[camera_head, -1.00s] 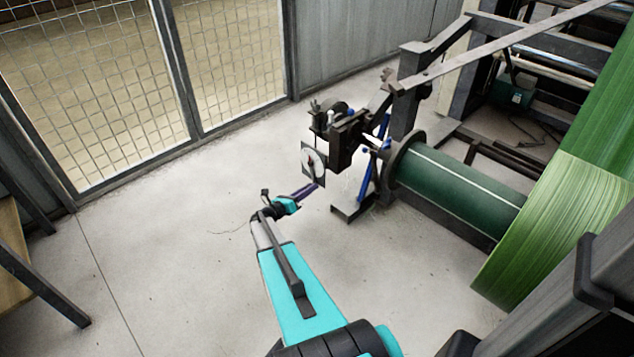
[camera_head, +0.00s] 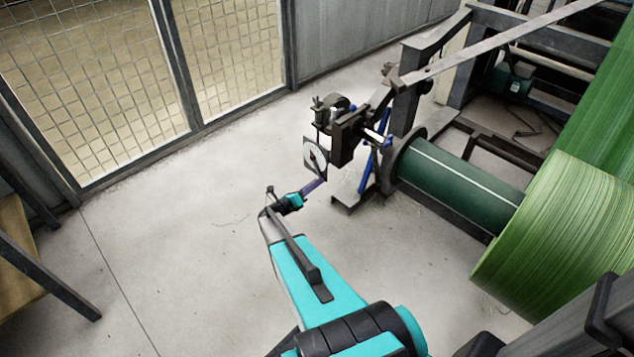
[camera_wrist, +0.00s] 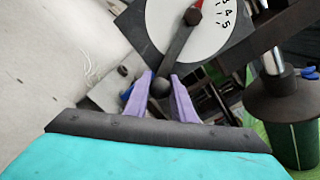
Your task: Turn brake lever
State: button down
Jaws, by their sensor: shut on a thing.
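The brake lever (camera_wrist: 178,52) is a dark bar with a round knob at its lower end, set over a white numbered dial. In the wrist view the purple fingers of my gripper (camera_wrist: 164,90) sit on either side of the knob, shut on it. The dial (camera_wrist: 218,42) shows numbers and a red pointer at its upper part. In the head view the dial (camera_head: 315,157) stands at the left of the brake assembly, and my gripper (camera_head: 314,187) reaches its lower edge. The lever's grip is too small to make out there.
Blue parts (camera_head: 367,170) stand beside the brake. A mesh fence (camera_head: 90,80) runs along the back left.

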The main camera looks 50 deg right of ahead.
jog(key=shift+s+d, duration=0.25)
jog(key=c, duration=1.5)
grip_release()
jog(key=shift+w, duration=0.1)
jog(key=shift+w+a, duration=0.1)
jog(key=shift+a, duration=0.05)
jog(key=a+p, duration=0.2)
jog(key=a, duration=1.1)
jog(key=shift+w+a, duration=0.1)
jog(key=shift+a, duration=0.3)
